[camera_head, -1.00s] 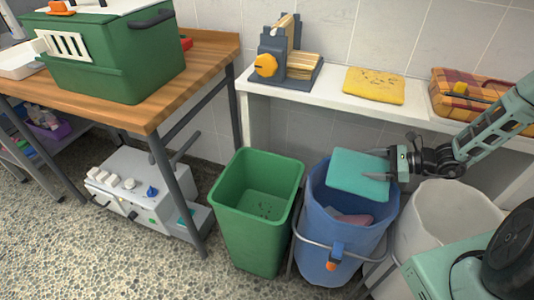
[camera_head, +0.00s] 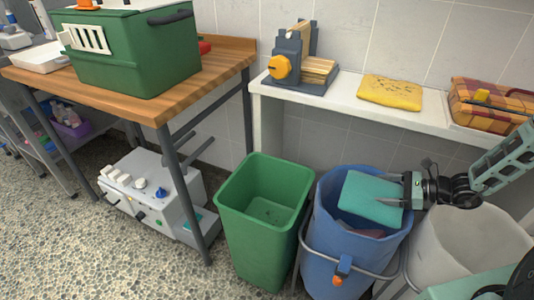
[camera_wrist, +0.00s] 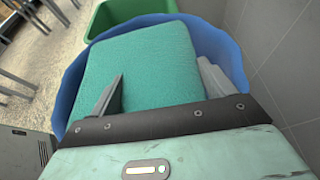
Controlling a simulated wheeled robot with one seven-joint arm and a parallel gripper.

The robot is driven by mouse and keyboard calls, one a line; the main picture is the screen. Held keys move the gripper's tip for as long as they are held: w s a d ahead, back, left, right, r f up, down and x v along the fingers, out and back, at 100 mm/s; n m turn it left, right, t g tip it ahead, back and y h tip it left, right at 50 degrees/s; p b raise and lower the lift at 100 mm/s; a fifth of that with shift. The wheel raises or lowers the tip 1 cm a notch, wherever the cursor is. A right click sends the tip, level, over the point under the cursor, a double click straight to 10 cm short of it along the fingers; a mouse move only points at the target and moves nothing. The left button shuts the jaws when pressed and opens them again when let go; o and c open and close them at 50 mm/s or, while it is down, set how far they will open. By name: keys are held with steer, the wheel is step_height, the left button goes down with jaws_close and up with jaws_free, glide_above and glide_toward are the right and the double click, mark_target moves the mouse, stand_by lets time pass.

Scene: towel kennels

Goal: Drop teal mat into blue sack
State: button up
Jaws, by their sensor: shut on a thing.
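The teal mat (camera_head: 370,199) is a flat, folded square held by my gripper (camera_head: 404,194) at its right edge. It is over the mouth of the blue sack (camera_head: 345,254), which hangs in a grey tube frame. In the wrist view the mat (camera_wrist: 145,65) lies between my two fingers (camera_wrist: 165,90), with the blue sack's rim (camera_wrist: 232,52) around it. Something reddish lies inside the sack below the mat, mostly hidden.
A green bin (camera_head: 258,232) stands left of the sack and a whitish sack (camera_head: 468,240) stands right. Behind is a white shelf (camera_head: 350,103) with a yellow cloth (camera_head: 390,92) and a plaid basket (camera_head: 485,103). A wooden table (camera_head: 150,100) holds a green carrier (camera_head: 135,55).

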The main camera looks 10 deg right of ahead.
steer(key=shift+f, duration=0.25)
steer(key=o, duration=0.9)
steer(key=p+v, duration=0.1)
steer(key=v, duration=1.6)
steer(key=shift+s+d, duration=0.1)
steer(key=shift+d, duration=0.1)
